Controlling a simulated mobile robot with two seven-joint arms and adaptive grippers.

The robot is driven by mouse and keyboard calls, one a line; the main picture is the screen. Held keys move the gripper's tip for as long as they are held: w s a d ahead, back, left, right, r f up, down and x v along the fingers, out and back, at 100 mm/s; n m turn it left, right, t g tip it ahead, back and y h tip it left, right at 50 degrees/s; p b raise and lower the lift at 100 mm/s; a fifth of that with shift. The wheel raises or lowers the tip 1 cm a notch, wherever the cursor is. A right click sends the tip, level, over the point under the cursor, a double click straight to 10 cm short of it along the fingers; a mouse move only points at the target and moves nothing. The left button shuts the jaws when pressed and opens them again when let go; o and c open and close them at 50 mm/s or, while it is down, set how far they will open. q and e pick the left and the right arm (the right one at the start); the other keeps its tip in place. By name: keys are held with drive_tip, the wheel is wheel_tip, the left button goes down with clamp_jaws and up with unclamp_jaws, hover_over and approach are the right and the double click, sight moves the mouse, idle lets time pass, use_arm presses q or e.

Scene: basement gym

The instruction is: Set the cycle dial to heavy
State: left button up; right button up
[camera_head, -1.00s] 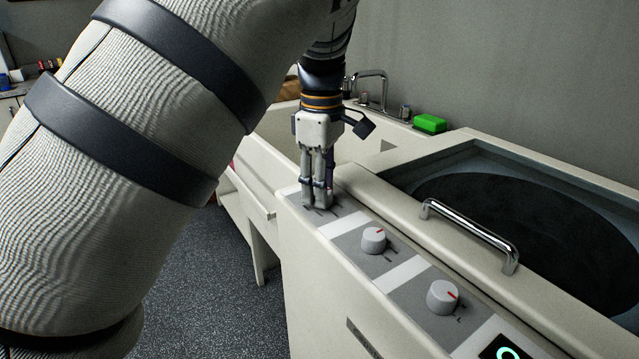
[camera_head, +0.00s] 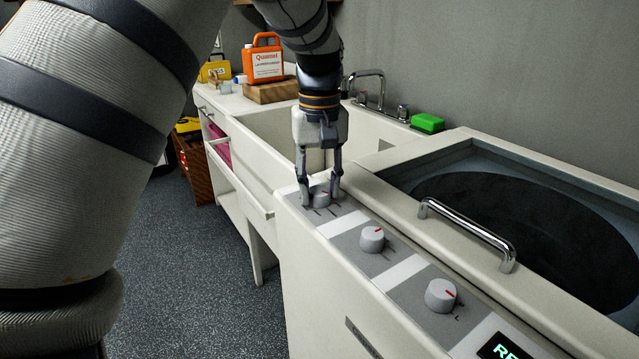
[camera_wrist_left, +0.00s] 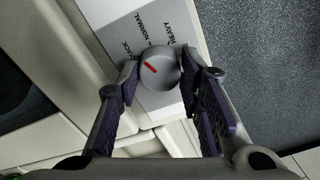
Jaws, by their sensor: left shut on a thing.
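The cycle dial (camera_head: 320,197) is the farthest grey knob on the washer's panel, partly hidden by my fingers. In the left wrist view, the dial (camera_wrist_left: 160,72) shows a red mark slanting to the upper left, toward the quick side. The labels quick, normal and heavy run around it, with heavy at the right. My left gripper (camera_head: 320,195) points down with one finger on each side of the dial. The wrist view shows the left gripper (camera_wrist_left: 158,74) shut on the dial's sides. My right gripper is not in view.
Two more knobs, the middle one (camera_head: 372,238) and the near one (camera_head: 440,295), sit along the panel. A lit display (camera_head: 503,347) is at the near end. The chrome lid handle (camera_head: 468,234) stands right of the panel. A sink (camera_head: 268,140) lies behind.

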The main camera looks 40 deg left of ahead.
sight(320, 191)
use_arm(q)
drive_tip(key=m, duration=1.2)
drive_tip(key=shift+m, duration=0.4)
idle(0.4)
drive_tip(key=o, duration=1.2)
drive_tip(key=shift+c, duration=0.2)
wheel_tip(320, 191, up, 12)
